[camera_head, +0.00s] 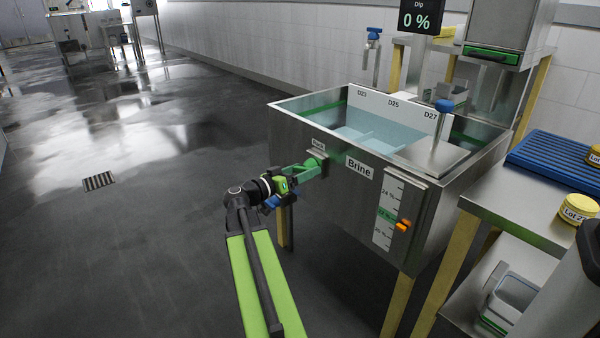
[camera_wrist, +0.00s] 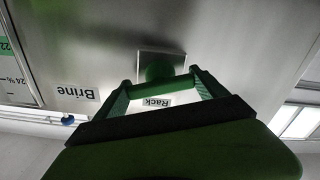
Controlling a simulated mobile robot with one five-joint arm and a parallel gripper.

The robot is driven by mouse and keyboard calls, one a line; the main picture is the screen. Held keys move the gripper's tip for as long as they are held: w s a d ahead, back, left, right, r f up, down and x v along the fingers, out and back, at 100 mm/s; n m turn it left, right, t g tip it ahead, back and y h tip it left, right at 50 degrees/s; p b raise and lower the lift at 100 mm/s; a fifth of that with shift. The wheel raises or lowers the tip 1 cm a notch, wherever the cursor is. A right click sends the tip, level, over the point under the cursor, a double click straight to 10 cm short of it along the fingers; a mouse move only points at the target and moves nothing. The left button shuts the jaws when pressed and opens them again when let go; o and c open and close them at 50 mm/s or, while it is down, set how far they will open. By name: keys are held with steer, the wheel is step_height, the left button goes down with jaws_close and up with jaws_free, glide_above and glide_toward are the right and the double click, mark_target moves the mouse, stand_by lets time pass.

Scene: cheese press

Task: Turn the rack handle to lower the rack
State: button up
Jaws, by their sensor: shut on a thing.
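The green rack handle (camera_head: 316,160) sits on the front wall of the steel brine tank (camera_head: 290,130), near its left corner, under a small "Rack" label. My gripper (camera_head: 306,171) reaches it from the front left and is shut on it. In the wrist view, which is upside down, the handle (camera_wrist: 160,72) stands out from a square metal plate, with its bar between my two green fingers (camera_wrist: 163,90). Inside the tank, the rack (camera_head: 365,138) shows in part in pale blue brine. My fingers partly hide the handle in the head view.
A scale with an orange pointer (camera_head: 403,225) is right of the "Brine" label on the tank front. A display (camera_head: 419,20) reads "Dip 0 %". A side table with a blue slatted mat (camera_head: 555,160) and yellow tubs stands right. The floor at left is open.

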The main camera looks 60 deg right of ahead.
steer(key=shift+w+f, duration=0.15)
steer(key=shift+w, duration=0.05)
steer(key=o, duration=1.3)
steer(key=shift+d, duration=0.1)
steer(key=v, duration=1.7)
steer(key=shift+a, duration=0.25)
